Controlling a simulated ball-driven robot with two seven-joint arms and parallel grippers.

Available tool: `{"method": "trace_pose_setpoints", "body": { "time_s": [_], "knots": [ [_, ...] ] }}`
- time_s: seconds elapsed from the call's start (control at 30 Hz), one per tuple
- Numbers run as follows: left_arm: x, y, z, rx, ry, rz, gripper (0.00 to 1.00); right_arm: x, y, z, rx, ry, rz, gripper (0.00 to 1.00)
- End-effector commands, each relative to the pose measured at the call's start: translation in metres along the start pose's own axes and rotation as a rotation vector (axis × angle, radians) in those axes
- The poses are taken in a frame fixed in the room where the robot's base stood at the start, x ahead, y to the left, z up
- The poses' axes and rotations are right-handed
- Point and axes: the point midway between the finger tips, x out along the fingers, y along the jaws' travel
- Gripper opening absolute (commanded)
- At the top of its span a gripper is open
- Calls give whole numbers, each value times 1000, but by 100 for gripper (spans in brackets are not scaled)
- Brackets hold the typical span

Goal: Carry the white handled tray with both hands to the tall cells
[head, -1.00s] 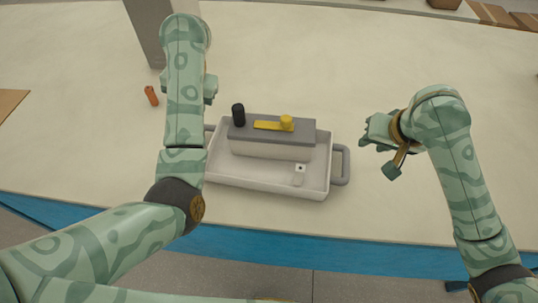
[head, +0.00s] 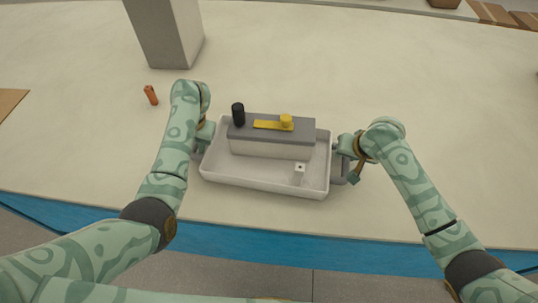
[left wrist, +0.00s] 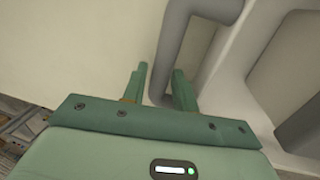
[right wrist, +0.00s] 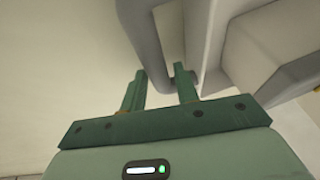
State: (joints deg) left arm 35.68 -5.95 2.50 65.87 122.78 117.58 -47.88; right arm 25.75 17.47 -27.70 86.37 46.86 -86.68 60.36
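The white tray (head: 240,183) lies on the table in the head view, with a grey handle at each short end. My left gripper (head: 204,137) is at its left end. In the left wrist view the grey handle (left wrist: 190,35) reaches between the spread fingers of that gripper (left wrist: 160,86), with a gap showing. My right gripper (head: 347,150) is at the right end. In the right wrist view the other handle (right wrist: 148,45) runs down between its spread fingers (right wrist: 160,86). I cannot make out any group of tall cells.
In the tray stands a white box with a grey top (head: 270,147), carrying a black cylinder (head: 238,115) and a yellow lever (head: 273,124). A small white piece (head: 299,174) lies beside it. An orange cylinder (head: 151,95) and a grey pillar (head: 168,35) stand behind left. The table behind the tray is clear.

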Motion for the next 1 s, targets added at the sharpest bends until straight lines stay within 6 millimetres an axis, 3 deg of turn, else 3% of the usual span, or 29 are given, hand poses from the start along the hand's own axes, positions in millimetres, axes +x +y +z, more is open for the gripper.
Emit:
{"method": "trace_pose_setpoints", "body": {
  "time_s": [0.43,0.53,0.57,1.0],
  "knots": [
    [10,0,0,-1,-1,0,29,10,0,0,0,0,-1,31],
    [10,0,0,0,-1,0,4,10,0,0,0,0,0,6],
    [10,0,0,0,-1,0,0,10,0,0,0,0,0,0],
    [1,2,1,-1,-6,0,0,2,-2,-4,0,5,-2,0]
  ]
}}
